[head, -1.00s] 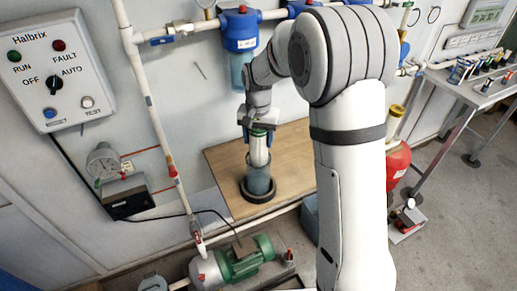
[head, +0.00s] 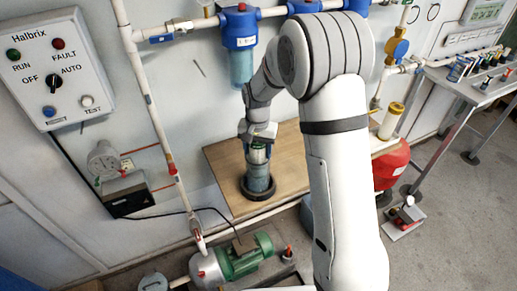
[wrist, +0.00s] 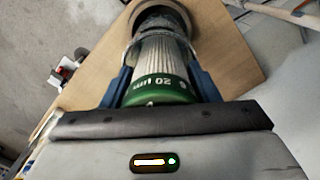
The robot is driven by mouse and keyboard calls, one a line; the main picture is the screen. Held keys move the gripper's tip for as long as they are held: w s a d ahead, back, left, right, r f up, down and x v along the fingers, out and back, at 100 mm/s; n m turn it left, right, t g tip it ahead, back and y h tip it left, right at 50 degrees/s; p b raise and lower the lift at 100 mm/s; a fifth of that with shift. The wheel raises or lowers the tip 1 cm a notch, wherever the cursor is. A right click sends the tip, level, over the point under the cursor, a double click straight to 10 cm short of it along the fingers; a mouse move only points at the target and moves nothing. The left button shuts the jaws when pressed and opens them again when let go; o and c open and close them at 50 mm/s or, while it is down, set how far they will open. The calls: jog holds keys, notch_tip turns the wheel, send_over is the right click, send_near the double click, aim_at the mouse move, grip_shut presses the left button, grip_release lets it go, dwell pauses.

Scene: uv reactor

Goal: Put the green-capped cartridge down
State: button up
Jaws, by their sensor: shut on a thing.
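The green-capped cartridge (wrist: 162,72) is white and pleated, with "20 µm" printed on its green end. In the wrist view my gripper's blue fingers (wrist: 160,88) lie on both sides of it, shut on it. In the head view my gripper (head: 259,143) points down over the bench, and the cartridge is mostly hidden. Its lower part is inside an upright blue-grey see-through cup (head: 258,181), which stands in a black ring (head: 261,193) on the wooden bench top (head: 225,160). Whether the cartridge touches the cup's bottom is hidden.
A blue filter housing (head: 241,65) hangs from the wall pipe behind my arm. A white pipe (head: 150,105) runs down left of the bench. A green pump (head: 245,257) is in front. A yellow-capped cylinder (head: 391,121) stands to the right. The bench top is bare around the ring.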

jog(key=o, duration=1.1)
jog(key=shift+s+f, duration=0.15)
jog(key=shift+o, duration=0.2)
jog(key=shift+r+p, duration=0.4)
jog(key=shift+p, duration=0.05)
notch_tip(320, 180, up, 11)
jog(key=shift+b, duration=0.95)
jog(key=shift+r, duration=0.55)
jog(key=shift+s+d+r, duration=0.1)
jog(key=shift+d+r, duration=0.05)
jog(key=shift+r, duration=0.15)
jog(key=s+d+r+n+t, duration=0.1)
jog(key=s+d+r, duration=0.2)
jog(key=s, duration=0.3)
jog(key=s+d+r+t, duration=0.1)
jog(key=s+d+r, duration=0.25)
jog(key=s, duration=0.25)
jog(key=s+d+f+n, duration=0.1)
jog(key=s+d, duration=0.1)
jog(key=s, duration=0.5)
jog(key=s+d+f+n+t, duration=0.1)
jog(key=s+d, duration=0.2)
jog(key=s, duration=0.4)
jog(key=shift+s+f+t, duration=0.25)
jog(key=shift+f+t, duration=0.05)
jog(key=shift+f, duration=0.05)
